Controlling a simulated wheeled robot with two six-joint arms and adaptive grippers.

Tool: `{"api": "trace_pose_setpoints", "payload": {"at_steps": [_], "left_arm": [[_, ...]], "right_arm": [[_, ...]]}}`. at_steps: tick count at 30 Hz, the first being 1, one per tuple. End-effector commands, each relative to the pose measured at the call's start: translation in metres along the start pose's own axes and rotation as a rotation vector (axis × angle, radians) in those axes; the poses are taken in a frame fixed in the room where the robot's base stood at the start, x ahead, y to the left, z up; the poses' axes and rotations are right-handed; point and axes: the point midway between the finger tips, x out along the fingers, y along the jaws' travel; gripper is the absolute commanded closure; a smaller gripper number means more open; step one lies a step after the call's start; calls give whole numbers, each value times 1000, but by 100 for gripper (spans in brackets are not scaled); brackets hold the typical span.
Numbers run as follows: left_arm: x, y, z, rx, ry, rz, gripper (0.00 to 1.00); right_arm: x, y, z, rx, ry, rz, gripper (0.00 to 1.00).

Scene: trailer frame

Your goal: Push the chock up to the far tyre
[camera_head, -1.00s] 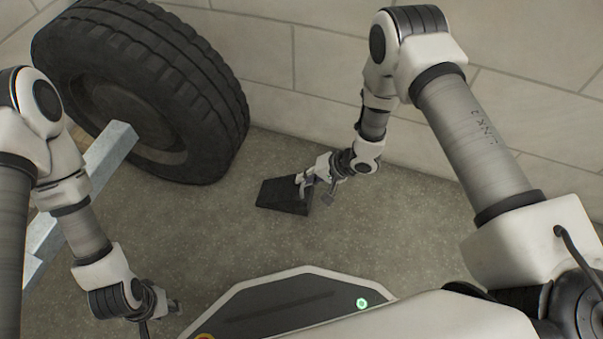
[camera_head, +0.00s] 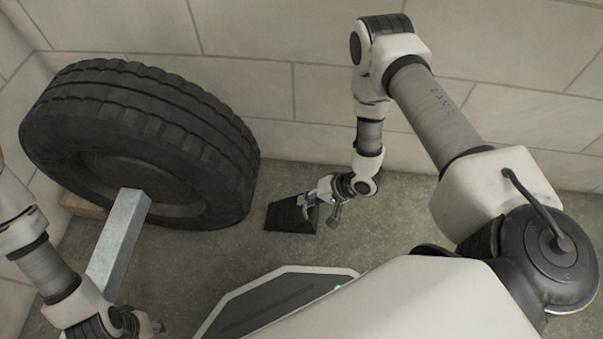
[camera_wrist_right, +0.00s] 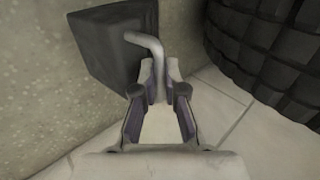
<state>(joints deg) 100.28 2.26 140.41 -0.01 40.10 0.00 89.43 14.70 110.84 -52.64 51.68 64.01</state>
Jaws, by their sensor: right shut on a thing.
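The chock (camera_head: 286,217) is a dark wedge on the floor, just right of the large black tyre (camera_head: 205,135). A narrow gap seems to show between them in the head view. My right gripper (camera_head: 316,200) is at the chock's right side. In the right wrist view, my right gripper (camera_wrist_right: 160,78) is shut on a grey bent handle (camera_wrist_right: 148,44) beside the chock (camera_wrist_right: 108,40), and the tyre tread (camera_wrist_right: 272,38) is at upper right. My left gripper (camera_head: 150,326) is low at left, small and partly hidden; its jaws are unclear.
A grey metal beam (camera_head: 118,240) runs from the tyre's hub towards my left arm. A pale block wall (camera_head: 270,85) stands close behind the tyre and right arm. The floor (camera_head: 385,220) right of the chock is clear.

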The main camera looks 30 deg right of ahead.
Motion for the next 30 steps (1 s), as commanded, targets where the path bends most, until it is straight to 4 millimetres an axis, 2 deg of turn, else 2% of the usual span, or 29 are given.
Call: {"api": "trace_pose_setpoints", "payload": {"at_steps": [23,30], "left_arm": [[52,-1,-2,-8,5,-1,60],[49,-1,-2,-8,6,-1,60]], "right_arm": [[80,-47,-1,-7,0,-3,100],[97,-72,-1,-5,0,-4,100]]}}
